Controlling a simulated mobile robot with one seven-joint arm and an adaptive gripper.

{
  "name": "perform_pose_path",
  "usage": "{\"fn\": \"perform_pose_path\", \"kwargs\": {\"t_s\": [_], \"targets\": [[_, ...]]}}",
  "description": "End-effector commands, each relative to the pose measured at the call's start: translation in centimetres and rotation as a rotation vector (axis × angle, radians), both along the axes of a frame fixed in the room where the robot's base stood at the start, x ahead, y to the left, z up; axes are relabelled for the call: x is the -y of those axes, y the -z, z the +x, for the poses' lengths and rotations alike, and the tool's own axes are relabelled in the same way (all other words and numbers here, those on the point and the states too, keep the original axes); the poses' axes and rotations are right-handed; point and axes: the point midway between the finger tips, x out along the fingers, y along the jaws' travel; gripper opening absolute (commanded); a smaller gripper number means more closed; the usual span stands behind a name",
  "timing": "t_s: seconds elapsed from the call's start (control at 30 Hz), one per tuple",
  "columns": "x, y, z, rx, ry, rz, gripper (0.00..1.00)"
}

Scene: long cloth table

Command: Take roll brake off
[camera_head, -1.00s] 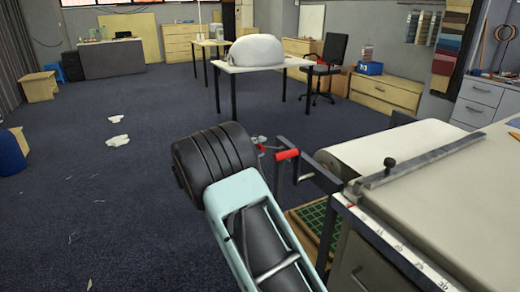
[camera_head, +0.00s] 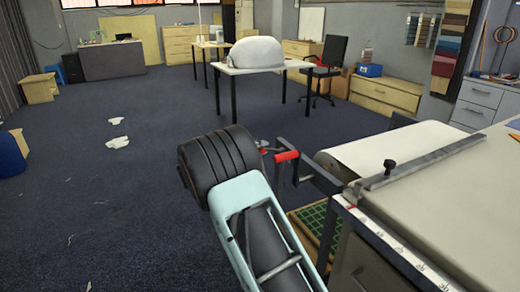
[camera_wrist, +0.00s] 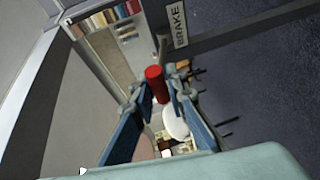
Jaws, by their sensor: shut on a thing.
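The roll brake is a lever with a red grip (camera_head: 286,156) on the frame at the near left end of the cloth table. My gripper (camera_head: 265,147) is at this red grip, and my wrist partly hides it in the head view. In the wrist view, the red grip (camera_wrist: 155,85) stands between the blue fingers of my gripper (camera_wrist: 158,90), which are closed on it. A "BRAKE" label (camera_wrist: 180,25) is on the dark bar just beyond. The pale cloth roll (camera_head: 380,142) lies to the right of the lever.
The long table (camera_head: 450,200) with a metal ruler bar (camera_head: 430,158) fills the right side. A green mat or crate (camera_head: 310,215) is under its end. A table with a white domed object (camera_head: 255,52) stands farther back. The dark floor at left is mostly clear.

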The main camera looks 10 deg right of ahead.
Motion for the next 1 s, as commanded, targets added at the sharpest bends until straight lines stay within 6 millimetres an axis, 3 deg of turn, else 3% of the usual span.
{"fn": "perform_pose_path", "kwargs": {"t_s": [0.73,1.0], "targets": [[0.6,-1.7,0.2,-0.015,0.002,0.068,0.00],[1.4,-3.6,0.5,-0.052,0.004,0.197,0.00]]}}
